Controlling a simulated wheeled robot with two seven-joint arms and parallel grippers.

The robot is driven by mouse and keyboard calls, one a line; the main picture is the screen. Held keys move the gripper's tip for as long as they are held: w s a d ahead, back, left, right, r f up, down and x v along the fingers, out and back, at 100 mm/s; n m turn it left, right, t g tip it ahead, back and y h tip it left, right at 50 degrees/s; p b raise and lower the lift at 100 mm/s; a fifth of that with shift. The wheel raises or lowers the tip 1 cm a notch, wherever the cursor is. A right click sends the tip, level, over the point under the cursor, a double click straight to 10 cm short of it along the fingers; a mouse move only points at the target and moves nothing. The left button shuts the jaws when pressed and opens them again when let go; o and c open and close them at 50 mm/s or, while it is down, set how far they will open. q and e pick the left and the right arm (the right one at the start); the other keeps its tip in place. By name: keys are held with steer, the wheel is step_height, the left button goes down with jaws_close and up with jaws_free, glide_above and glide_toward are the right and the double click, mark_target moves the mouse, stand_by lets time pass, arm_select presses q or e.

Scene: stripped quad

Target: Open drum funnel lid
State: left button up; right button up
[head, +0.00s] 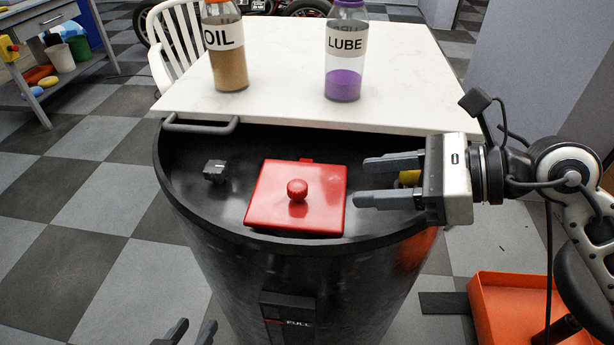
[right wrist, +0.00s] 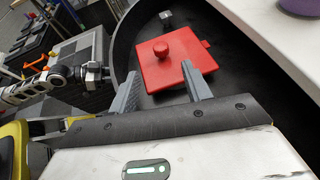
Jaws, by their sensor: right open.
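The black drum (head: 215,215) stands upright in front of the white table. On its top lies a square red funnel lid (head: 265,205), flat and closed, with a round red knob (head: 297,190) in its middle. The lid also shows in the right wrist view (right wrist: 150,76). My right gripper (head: 363,182) is open and empty, just right of the lid, with its fingers pointing left toward the knob. In the right wrist view, its fingertips (right wrist: 160,70) are at the lid's near edge; contact cannot be told. My left gripper (head: 196,326) is low in front of the drum, fingertips apart.
The white table (head: 290,60) behind the drum holds an OIL bottle (head: 229,65) and a LUBE bottle (head: 345,75). A black handle (head: 200,128) and a small black fitting (head: 214,171) are on the drum top. An orange tray (head: 500,310) lies on the floor at right.

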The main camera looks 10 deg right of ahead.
mark_target(299, 186)
steer(key=p+x, duration=0.1)
steer(key=x, duration=0.9)
steer(key=shift+w+a+f, duration=0.1)
steer(key=shift+w+a, duration=0.05)
steer(key=shift+a, duration=0.05)
